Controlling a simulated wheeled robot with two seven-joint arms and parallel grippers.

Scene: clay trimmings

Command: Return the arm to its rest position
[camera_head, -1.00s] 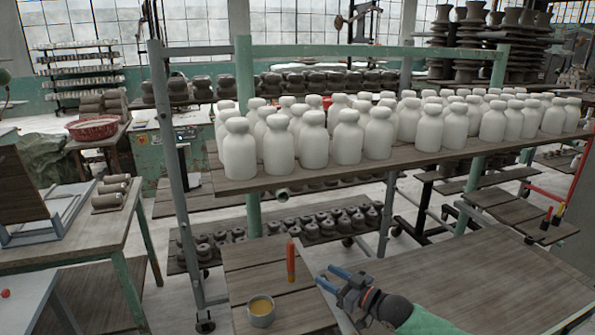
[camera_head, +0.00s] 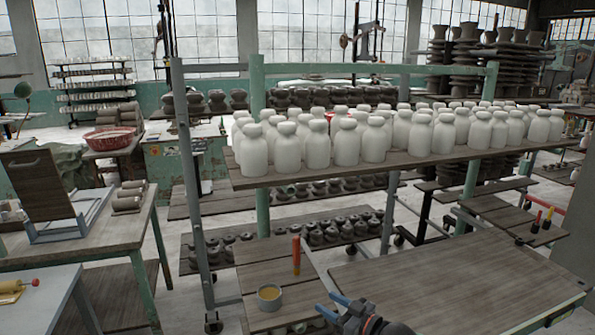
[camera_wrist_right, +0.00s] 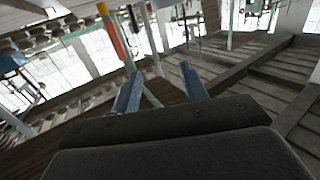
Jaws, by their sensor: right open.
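My right gripper (camera_head: 338,306) shows at the bottom of the head view, with blue fingers, in front of the near wooden table. In the right wrist view its two blue fingers (camera_wrist_right: 160,88) stand apart with nothing between them. My left gripper is not in view. An orange upright stick (camera_head: 296,255) stands on the small wooden table, left of and beyond the right gripper. The gripper appears apart from both.
A rack shelf (camera_head: 330,172) full of white bottles (camera_head: 318,145) stands behind. The wide wooden tabletop (camera_head: 450,285) on the right is largely bare. A work table (camera_head: 110,240) with grey clay rolls (camera_head: 128,197) stands at left. A yellow tool (camera_head: 12,286) lies at lower left.

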